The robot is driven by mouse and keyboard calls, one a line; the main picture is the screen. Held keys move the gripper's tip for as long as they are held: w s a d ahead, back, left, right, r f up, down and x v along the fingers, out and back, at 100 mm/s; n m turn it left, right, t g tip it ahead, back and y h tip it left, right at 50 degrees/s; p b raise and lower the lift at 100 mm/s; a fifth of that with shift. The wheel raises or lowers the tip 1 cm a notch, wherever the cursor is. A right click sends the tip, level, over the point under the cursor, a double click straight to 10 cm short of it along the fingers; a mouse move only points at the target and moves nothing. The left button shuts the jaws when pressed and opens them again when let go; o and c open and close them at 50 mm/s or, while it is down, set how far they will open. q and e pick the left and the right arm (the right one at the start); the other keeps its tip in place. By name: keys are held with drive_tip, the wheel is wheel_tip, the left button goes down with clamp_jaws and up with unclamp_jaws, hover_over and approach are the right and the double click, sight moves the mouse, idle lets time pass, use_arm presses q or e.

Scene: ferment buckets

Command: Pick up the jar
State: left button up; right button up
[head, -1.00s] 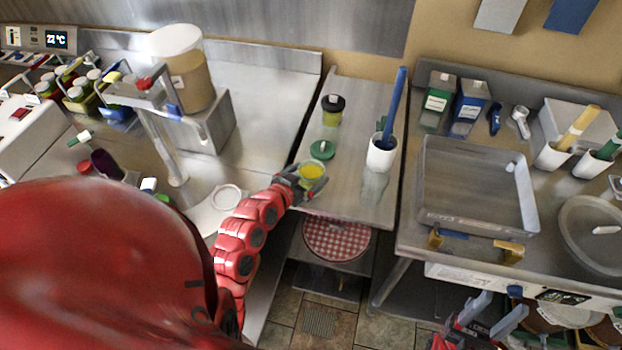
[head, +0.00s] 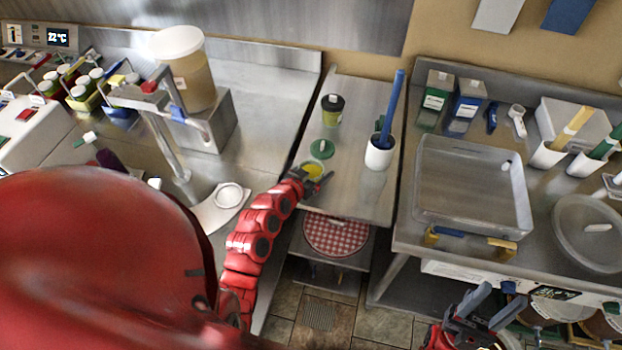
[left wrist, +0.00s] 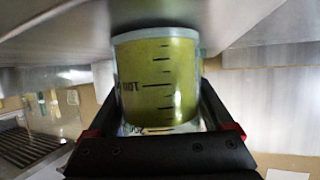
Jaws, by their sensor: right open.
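The open jar (head: 313,169) with yellow-green contents is on the narrow steel counter near its left front edge. My left gripper (head: 315,180) is at the jar, its fingers on either side. In the left wrist view the jar (left wrist: 157,82) fills the middle between the black fingers, with volume marks on its wall. That view appears upside down, the steel surface being at the top. I cannot tell whether the fingers press on the jar. A green lid (head: 322,149) lies just behind it. My right gripper (head: 487,312) is open and empty at the lower right.
A dark-lidded jar (head: 333,108) stands behind the green lid. A white cup (head: 380,154) with a blue-handled tool stands to the right. A clear tray (head: 470,185) sits on the right counter. A checkered round (head: 336,235) lies on the shelf below.

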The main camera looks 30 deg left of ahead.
use_arm(q)
clamp_jaws()
drive_tip(key=shift+r, duration=0.1)
